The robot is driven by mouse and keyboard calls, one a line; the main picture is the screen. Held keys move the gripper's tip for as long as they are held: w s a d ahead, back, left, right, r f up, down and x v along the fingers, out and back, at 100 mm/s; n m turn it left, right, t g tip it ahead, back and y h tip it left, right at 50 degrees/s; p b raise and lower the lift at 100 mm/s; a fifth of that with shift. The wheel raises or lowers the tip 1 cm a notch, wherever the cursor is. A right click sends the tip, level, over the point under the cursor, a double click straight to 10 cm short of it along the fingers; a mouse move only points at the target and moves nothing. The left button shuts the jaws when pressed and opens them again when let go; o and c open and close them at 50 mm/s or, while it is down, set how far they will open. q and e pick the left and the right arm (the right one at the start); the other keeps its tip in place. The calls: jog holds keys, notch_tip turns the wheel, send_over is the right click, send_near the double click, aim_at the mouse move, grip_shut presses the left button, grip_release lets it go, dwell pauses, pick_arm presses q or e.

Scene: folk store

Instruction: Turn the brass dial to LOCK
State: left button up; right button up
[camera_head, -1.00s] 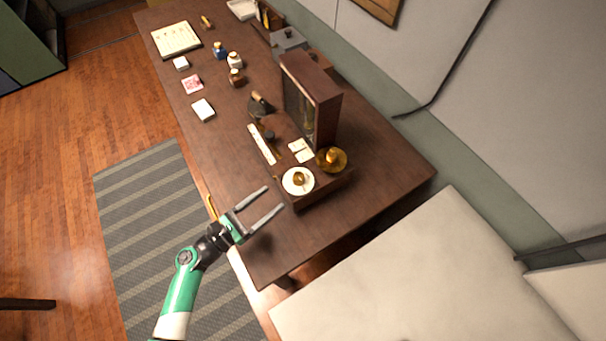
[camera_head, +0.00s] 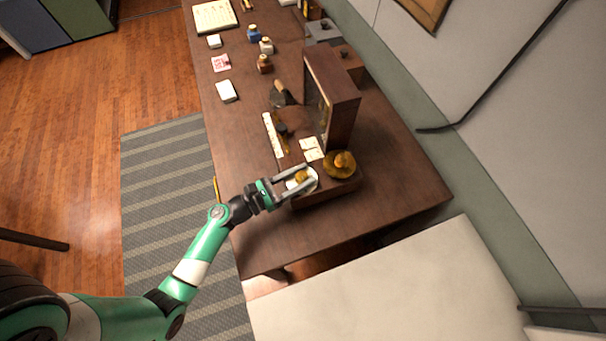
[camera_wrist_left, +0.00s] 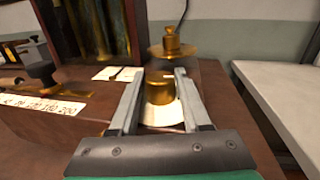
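The brass dial (camera_head: 301,176) is a small knob on a round white plate (camera_head: 314,186) at the near end of a dark wooden device (camera_head: 320,194) on the desk. In the left wrist view the brass dial (camera_wrist_left: 160,88) stands between the two fingers of my left gripper (camera_wrist_left: 158,95). In the head view my left gripper (camera_head: 294,181) reaches over the plate. Its fingers are apart, one on each side of the dial, with a gap showing. Any LOCK mark is too small or hidden to read. My right gripper is not in view.
A larger brass piece (camera_head: 341,165) sits just right of the dial. A tall wooden case (camera_head: 333,100) rises behind it. The desk's near end is clear.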

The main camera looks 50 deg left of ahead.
pick_arm(q)
grip_shut()
